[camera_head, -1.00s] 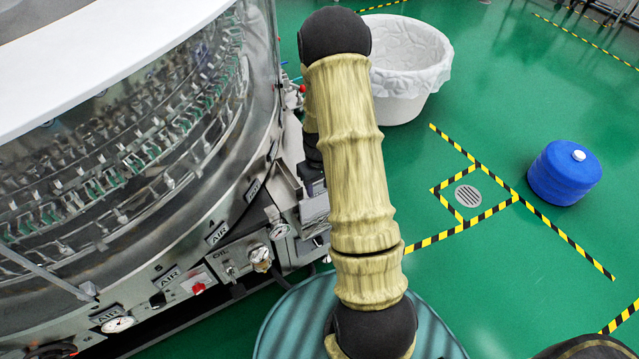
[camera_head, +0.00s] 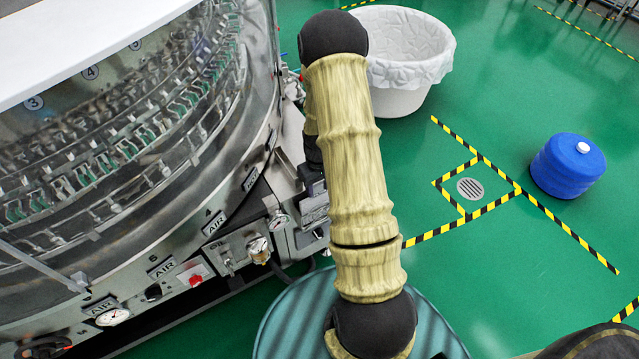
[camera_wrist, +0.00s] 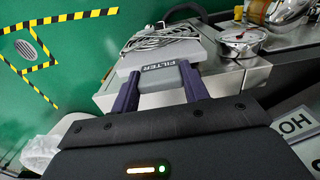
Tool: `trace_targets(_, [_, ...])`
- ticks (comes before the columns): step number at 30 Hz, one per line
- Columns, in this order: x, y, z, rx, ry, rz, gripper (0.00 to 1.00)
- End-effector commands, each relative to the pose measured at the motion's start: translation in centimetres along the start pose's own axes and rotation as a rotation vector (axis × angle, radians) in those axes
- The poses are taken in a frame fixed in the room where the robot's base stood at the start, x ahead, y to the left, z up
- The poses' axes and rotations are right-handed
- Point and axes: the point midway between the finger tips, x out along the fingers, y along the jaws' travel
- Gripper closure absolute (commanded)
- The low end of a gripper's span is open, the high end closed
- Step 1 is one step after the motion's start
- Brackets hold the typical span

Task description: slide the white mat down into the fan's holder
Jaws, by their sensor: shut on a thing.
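Just beyond is a pale housing (camera_wrist: 133,60) with grey wire loops on top, which look like the fan's guard (camera_wrist: 165,38). How far the mat sits in the holder cannot be told. In the head view my arm hides the gripper and the mat.
The washer (camera_head: 130,180) with gauges and AIR labels fills the left. A gauge (camera_wrist: 243,40) stands right of the housing in the wrist view. A lined white bin (camera_head: 405,65) and a blue canister (camera_head: 567,165) stand on the open green floor (camera_head: 520,100).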

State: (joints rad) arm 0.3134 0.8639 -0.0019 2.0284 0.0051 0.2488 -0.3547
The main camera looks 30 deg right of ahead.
Motion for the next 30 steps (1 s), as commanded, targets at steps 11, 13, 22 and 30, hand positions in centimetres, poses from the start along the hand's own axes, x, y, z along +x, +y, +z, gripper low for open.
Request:
trace_targets(11, [0.91, 0.00, 0.00, 0.000, 0.000, 0.000, 0.89])
trace_targets(13, [0.89, 0.00, 0.00, 0.000, 0.000, 0.000, 0.89])
trace_targets(22, [0.89, 0.00, 0.01, 0.001, 0.000, 0.000, 0.43])
trace_targets(30, [0.88, 0.03, 0.02, 0.001, 0.000, 0.000, 0.30])
